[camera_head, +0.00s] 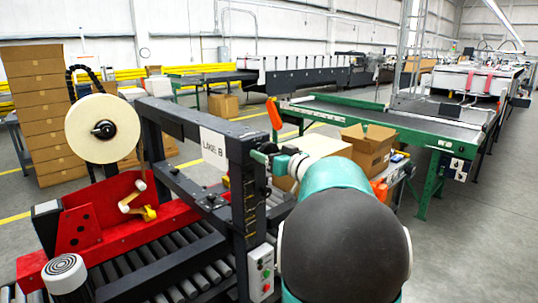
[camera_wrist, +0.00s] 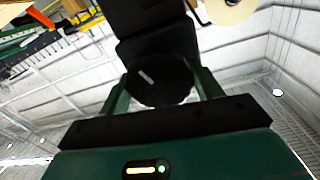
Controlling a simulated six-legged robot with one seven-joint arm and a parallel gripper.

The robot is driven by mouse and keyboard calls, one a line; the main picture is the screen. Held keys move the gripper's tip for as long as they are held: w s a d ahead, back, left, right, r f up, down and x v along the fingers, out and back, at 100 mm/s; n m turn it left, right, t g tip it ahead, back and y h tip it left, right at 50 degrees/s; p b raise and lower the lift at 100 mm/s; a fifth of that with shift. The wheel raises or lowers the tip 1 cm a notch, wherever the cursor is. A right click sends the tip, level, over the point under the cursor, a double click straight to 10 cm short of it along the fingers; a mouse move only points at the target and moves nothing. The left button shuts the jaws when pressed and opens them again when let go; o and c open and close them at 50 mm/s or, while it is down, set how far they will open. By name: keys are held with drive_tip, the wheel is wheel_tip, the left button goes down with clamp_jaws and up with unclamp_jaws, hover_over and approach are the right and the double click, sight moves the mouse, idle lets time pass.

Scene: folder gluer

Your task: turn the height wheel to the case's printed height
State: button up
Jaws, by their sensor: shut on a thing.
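The height wheel (camera_wrist: 158,82) is a round black knob with a short pale mark on its face, tilted in the wrist view. My gripper (camera_wrist: 162,84) has its two green fingers on opposite sides of the wheel, shut on it. In the head view my gripper (camera_head: 264,156) reaches the right post of the black frame of the case machine (camera_head: 245,190); the wheel is mostly hidden there. A dark scale with yellowish marks (camera_head: 250,200) runs down this post, too small to read. An open cardboard case (camera_head: 368,152) stands behind my arm; I cannot read a printed height on it.
A tape roll (camera_head: 102,128) and red side plates (camera_head: 95,222) sit left on the machine above rollers. A control box (camera_head: 262,272) with buttons hangs below the post. A white sign (camera_head: 215,150) is on the crossbar. A green-framed conveyor (camera_head: 400,125) stands behind, right.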

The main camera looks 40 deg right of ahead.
drive_tip(key=o, duration=1)
drive_tip(key=s, duration=1.3)
drive_tip(key=shift+s, duration=0.4)
